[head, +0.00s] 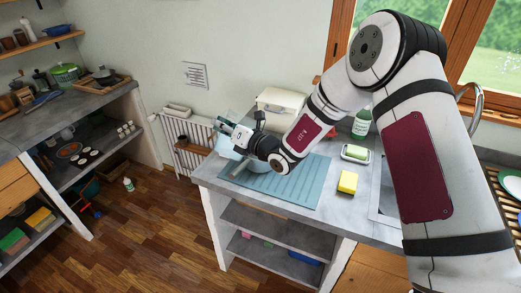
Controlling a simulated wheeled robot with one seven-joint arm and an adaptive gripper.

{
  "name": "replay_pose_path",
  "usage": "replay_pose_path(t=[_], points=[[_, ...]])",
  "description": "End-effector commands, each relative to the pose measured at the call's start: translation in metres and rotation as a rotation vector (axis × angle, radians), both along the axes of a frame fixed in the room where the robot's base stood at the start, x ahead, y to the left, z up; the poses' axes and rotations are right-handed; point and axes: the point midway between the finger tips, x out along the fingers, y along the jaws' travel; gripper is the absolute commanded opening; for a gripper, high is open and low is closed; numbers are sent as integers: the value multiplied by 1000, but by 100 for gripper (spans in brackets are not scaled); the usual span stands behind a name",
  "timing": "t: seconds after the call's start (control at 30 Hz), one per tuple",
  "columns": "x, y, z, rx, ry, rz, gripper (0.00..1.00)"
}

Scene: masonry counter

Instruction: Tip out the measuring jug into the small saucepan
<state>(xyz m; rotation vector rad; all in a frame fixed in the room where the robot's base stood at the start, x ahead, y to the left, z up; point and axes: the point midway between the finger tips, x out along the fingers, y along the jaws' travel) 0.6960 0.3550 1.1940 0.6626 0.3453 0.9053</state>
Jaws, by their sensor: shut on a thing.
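My gripper (228,128) is above the left part of the counter, shut on the measuring jug (225,147). The small saucepan (258,167) is a grey pan on the blue ribbed mat, below my wrist. My wrist hides much of its top, and its inside is not clear.
The blue ribbed mat (297,187) has bare room to the right. A yellow sponge (347,182), a soap dish (355,153) and a green-white bottle (361,124) stand further right. A cream bin (281,100) is at the back, near the wall.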

Motion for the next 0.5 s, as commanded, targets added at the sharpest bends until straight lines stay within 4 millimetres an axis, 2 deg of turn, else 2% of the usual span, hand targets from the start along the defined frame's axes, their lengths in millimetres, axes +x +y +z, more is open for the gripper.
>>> replay_pose_path(t=[0.5], points=[[5,-2,5,32,37,-1,0]])
